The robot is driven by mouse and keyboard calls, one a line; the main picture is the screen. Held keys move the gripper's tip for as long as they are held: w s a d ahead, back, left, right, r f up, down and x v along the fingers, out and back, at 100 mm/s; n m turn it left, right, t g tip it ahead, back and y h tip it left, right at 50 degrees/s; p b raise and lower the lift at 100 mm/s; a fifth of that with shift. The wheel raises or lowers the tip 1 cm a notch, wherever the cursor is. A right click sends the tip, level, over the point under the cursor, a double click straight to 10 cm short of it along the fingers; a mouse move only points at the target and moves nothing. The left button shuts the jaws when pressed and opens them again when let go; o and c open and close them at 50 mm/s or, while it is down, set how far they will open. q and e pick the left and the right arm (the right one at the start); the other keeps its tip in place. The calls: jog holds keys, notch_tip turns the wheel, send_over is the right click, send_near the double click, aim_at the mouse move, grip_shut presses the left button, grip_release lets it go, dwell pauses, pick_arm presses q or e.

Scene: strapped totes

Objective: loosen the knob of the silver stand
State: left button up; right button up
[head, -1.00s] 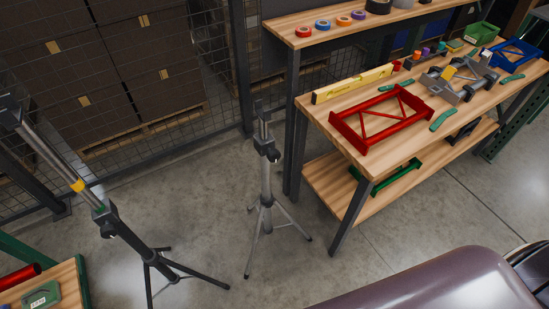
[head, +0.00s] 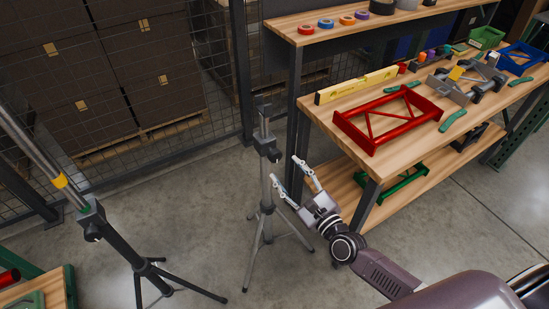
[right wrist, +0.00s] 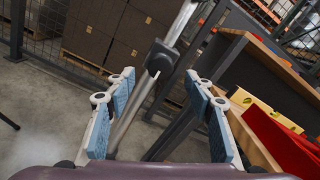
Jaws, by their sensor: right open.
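The silver stand (head: 266,190) stands upright on its tripod legs in the middle of the head view. Its dark collar (head: 268,149) carries a dark knob (head: 276,156) on the side toward the workbench. My right gripper (head: 284,172) is open and empty, with its fingers pointing up and left toward the stand just below the collar. In the right wrist view the collar (right wrist: 161,58) and pole show beyond and between the two open fingers (right wrist: 158,82), apart from them. My left gripper is out of view.
A dark stand with a yellow band (head: 118,240) is at the left. The wooden workbench (head: 335,105) at the right holds a red frame (head: 388,117), a yellow level (head: 356,86) and tools. A mesh fence (head: 110,150) is behind. Floor around the silver stand is mostly clear.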

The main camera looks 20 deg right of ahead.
aim_at(277, 158)
jog(key=shift+w+a+r, duration=0.1)
jog(key=shift+w+r, duration=0.1)
jog(key=shift+w, duration=0.1)
jog(key=x, duration=0.7)
jog(key=shift+w+f+p, duration=0.1)
jog(key=shift+w+p, duration=0.05)
jog(key=shift+p, duration=0.25)
jog(key=c, duration=1.2)
